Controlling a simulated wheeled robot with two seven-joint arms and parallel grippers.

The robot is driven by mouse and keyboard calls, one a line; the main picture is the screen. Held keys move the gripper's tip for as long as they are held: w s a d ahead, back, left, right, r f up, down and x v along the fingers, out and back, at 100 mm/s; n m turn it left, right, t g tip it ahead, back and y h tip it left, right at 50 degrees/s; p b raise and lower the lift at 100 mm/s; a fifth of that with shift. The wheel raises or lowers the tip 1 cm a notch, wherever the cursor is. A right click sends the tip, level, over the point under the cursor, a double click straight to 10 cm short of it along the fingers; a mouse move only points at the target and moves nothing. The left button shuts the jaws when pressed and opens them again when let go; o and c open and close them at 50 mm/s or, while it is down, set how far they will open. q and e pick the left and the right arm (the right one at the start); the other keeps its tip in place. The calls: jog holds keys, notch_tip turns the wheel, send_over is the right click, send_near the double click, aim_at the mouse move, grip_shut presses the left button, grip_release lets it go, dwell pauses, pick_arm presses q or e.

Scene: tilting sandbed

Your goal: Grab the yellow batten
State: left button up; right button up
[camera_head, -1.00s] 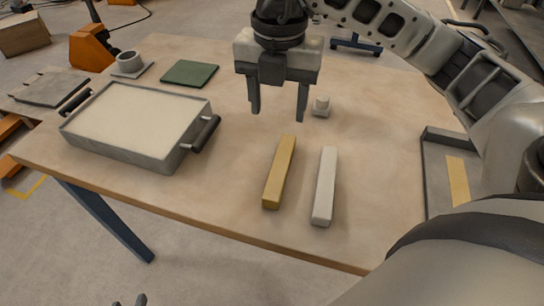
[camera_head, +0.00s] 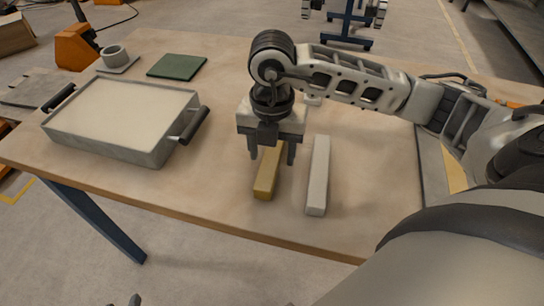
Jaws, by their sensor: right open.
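The yellow batten (camera_head: 267,179) lies flat on the wooden table, its long side running away from me. My right gripper (camera_head: 272,156) is over its far part, pointing down, with one finger to each side of it in the picture. The gripper is open and hides the batten's far end. Whether the fingers touch the batten or hang above it I cannot tell. My left gripper is not clearly in view; only a small dark tip shows at the bottom edge.
A white batten (camera_head: 317,176) lies close to the right of the yellow one. A grey sand tray (camera_head: 104,146) with dark handles stands at the left. A green pad (camera_head: 177,66) and a grey ring-shaped piece (camera_head: 115,57) lie behind it. The table's front (camera_head: 215,215) is clear.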

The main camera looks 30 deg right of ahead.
jog(key=shift+f, duration=0.25)
jog(key=c, duration=1.1)
jog(key=shift+r, duration=0.15)
